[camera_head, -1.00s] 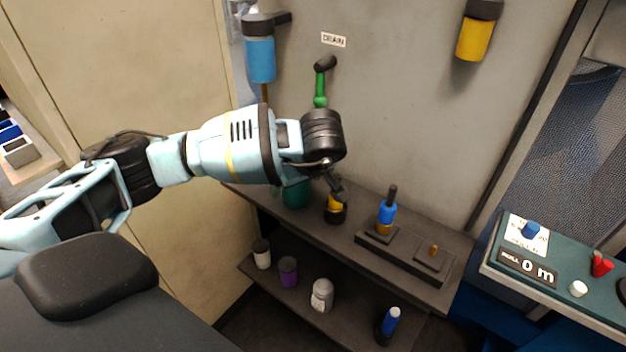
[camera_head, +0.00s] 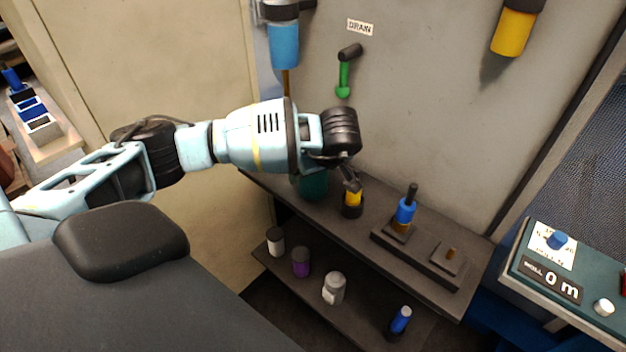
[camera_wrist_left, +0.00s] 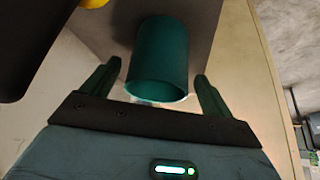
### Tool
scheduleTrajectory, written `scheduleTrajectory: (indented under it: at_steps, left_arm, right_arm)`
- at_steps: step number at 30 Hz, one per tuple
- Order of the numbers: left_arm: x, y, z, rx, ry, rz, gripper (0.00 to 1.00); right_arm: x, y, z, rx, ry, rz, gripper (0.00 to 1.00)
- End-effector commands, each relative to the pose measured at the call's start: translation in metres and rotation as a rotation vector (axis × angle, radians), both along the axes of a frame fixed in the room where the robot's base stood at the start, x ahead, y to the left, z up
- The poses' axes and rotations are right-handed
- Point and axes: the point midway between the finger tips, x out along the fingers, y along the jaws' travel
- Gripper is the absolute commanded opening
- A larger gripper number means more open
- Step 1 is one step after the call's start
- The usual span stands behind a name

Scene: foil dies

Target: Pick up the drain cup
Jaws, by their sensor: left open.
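The drain cup is a plain dark teal cylinder (camera_head: 314,188). It stands on the upper shelf against the grey wall, its top hidden behind my left wrist in the head view. In the left wrist view the cup (camera_wrist_left: 163,52) shows close up, with its round end facing the camera. My left gripper (camera_wrist_left: 157,70) is open, one finger on each side of the cup, with gaps showing between fingers and cup. My right gripper is in neither view.
A yellow item (camera_head: 353,198) in a dark holder stands just right of the cup. A blue-collared tool (camera_head: 405,212) stands on a dark block further right. Several small containers line the lower shelf (camera_head: 365,313). A green lever (camera_head: 343,78) hangs under the DRAIN label (camera_head: 360,27).

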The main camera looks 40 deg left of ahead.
Motion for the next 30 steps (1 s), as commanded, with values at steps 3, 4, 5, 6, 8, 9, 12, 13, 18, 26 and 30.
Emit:
scheduleTrajectory:
  at_steps: [3, 4, 5, 6, 8, 9, 12, 13, 18, 26, 30]
  left_arm:
    - [0.006, 0.010, -0.015, 0.001, 0.002, 0.001, 0.86]
    - [0.007, 0.011, -0.018, 0.000, 0.002, 0.002, 0.86]
    - [0.008, 0.013, -0.021, 0.000, 0.002, 0.002, 0.86]
    - [0.008, 0.014, -0.024, 0.000, 0.002, 0.002, 0.86]
    - [0.010, 0.016, -0.027, 0.000, 0.000, 0.001, 0.86]
    - [0.010, 0.017, -0.029, 0.000, 0.000, 0.000, 0.86]
    - [0.010, 0.017, -0.029, 0.000, -0.001, 0.000, 0.86]
    - [0.010, 0.017, -0.029, 0.000, -0.001, 0.000, 0.86]
    - [0.010, 0.017, -0.029, 0.000, -0.001, 0.000, 0.77]
    - [0.010, 0.017, -0.029, 0.000, -0.001, 0.000, 0.43]
    - [0.010, 0.017, -0.029, 0.000, -0.001, 0.000, 0.36]
  right_arm:
    - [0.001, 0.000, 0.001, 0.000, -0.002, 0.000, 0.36]
    - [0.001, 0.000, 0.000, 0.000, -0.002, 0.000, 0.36]
    - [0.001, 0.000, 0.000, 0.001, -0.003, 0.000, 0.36]
    - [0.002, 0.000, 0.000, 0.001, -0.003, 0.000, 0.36]
    - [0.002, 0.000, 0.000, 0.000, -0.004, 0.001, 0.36]
    - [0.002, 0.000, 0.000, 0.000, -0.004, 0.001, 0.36]
    - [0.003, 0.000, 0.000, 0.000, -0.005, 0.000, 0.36]
    - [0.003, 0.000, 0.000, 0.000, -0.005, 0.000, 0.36]
    - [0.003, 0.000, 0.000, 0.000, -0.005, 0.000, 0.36]
    - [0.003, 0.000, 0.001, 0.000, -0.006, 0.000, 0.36]
    - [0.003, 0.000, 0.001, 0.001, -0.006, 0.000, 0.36]
